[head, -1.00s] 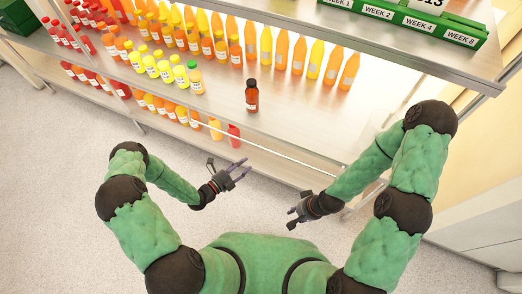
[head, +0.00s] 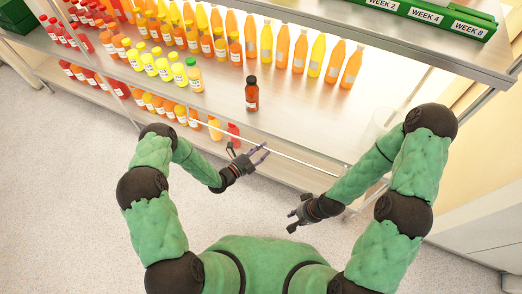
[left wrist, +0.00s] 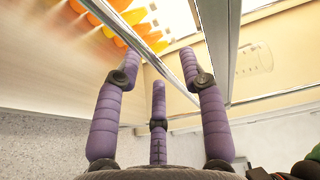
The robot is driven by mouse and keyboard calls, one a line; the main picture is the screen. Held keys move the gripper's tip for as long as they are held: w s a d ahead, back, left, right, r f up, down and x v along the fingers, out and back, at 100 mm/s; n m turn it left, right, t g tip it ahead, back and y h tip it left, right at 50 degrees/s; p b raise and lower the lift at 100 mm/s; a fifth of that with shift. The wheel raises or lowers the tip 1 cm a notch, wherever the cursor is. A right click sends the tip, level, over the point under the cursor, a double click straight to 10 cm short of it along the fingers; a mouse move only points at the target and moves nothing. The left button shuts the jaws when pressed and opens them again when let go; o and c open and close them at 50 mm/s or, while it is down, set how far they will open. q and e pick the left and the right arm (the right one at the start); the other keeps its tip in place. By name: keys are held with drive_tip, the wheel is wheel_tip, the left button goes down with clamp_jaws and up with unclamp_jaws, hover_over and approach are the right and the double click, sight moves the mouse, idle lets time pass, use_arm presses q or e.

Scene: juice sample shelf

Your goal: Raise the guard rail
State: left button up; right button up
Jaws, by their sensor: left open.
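The guard rail (head: 300,162) is a thin pale bar running along the open front of the shelf unit, below the front edge of the middle shelf. My left gripper (head: 263,154) is open and empty, with its fingers at the rail's front. In the left wrist view a shiny bar (left wrist: 130,40), which looks like the rail, slants past the spread purple fingers (left wrist: 160,72). I cannot tell whether they touch it. My right gripper (head: 292,219) hangs lower, in front of the shelf's right part; its finger opening is unclear.
The middle shelf (head: 310,115) holds rows of red, orange and yellow bottles at the left and back. A dark brown-red bottle (head: 252,95) stands alone near its front edge. A clear beaker (head: 382,120) stands at the right.

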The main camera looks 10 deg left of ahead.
use_arm(q)
clamp_jaws()
drive_tip(key=shift+s+r, duration=0.1)
drive_tip(key=shift+s, duration=0.05)
idle(0.5)
drive_tip(key=shift+s+a+r+n+g+y+p, duration=0.2)
drive_tip(key=shift+s+r+n+g+y+p, duration=0.25)
drive_tip(key=shift+g+p, duration=0.75)
drive_tip(key=shift+s+a+r+n+g+y+p, duration=0.2)
drive_tip(key=shift+s+r+g+y+p, duration=0.5)
drive_tip(key=shift+p, duration=0.95)
drive_tip(key=shift+s+a+r+n+g+y+p, duration=0.15)
drive_tip(key=shift+s+r+n+g+y+p, duration=0.3)
drive_tip(key=shift+g+p, duration=0.75)
drive_tip(key=shift+s+f, duration=0.1)
drive_tip(key=shift+s, duration=0.05)
